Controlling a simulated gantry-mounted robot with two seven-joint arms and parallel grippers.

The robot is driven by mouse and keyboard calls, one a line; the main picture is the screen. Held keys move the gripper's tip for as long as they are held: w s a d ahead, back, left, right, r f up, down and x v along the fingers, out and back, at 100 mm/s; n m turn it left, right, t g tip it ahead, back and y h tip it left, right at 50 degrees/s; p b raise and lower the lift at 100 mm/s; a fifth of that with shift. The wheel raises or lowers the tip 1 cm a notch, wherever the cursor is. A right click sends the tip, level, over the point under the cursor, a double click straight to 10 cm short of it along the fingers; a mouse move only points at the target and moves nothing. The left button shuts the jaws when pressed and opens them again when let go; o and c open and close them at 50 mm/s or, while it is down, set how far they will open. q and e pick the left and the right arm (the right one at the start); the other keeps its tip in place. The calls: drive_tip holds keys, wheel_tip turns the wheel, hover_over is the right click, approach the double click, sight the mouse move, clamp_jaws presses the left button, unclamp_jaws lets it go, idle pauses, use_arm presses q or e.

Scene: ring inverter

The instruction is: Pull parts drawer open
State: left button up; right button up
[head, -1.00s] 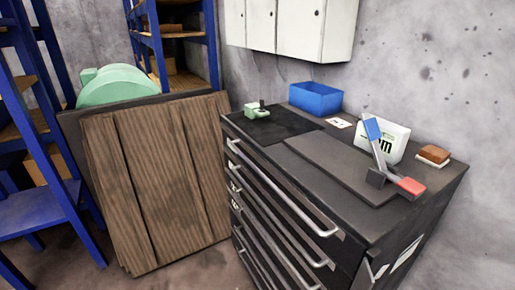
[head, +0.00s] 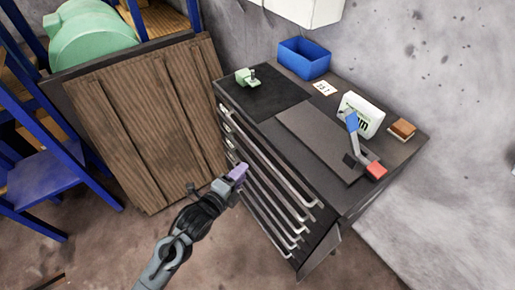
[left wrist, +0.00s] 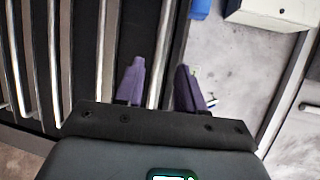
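The parts drawers are in a dark cabinet (head: 345,190) with several stacked drawers and long silver bar handles (head: 265,155) on its front, which faces lower left in the head view. The drawers look closed. My left gripper (head: 240,172), with purple fingertips, is in front of the drawer handles. In the left wrist view its two fingers (left wrist: 160,66) are apart and a silver handle bar (left wrist: 166,40) shows between them. I cannot tell whether they touch it. Part of the drawer front is hidden behind my gripper. My right gripper is not in view.
On the cabinet top are a blue bin (head: 304,58), a small green vise (head: 246,77), a white box (head: 361,113), a red-and-blue tool (head: 362,150) and a brown block (head: 402,128). Wooden panels (head: 150,115) lean left of the cabinet. A blue shelf (head: 60,180) stands farther left.

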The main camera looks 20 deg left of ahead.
use_arm(q)
drive_tip(key=b+x, duration=0.2)
drive_tip(key=x, duration=0.8)
drive_tip(key=shift+w, duration=0.15)
drive_tip(key=shift+f, duration=0.1)
clamp_jaws()
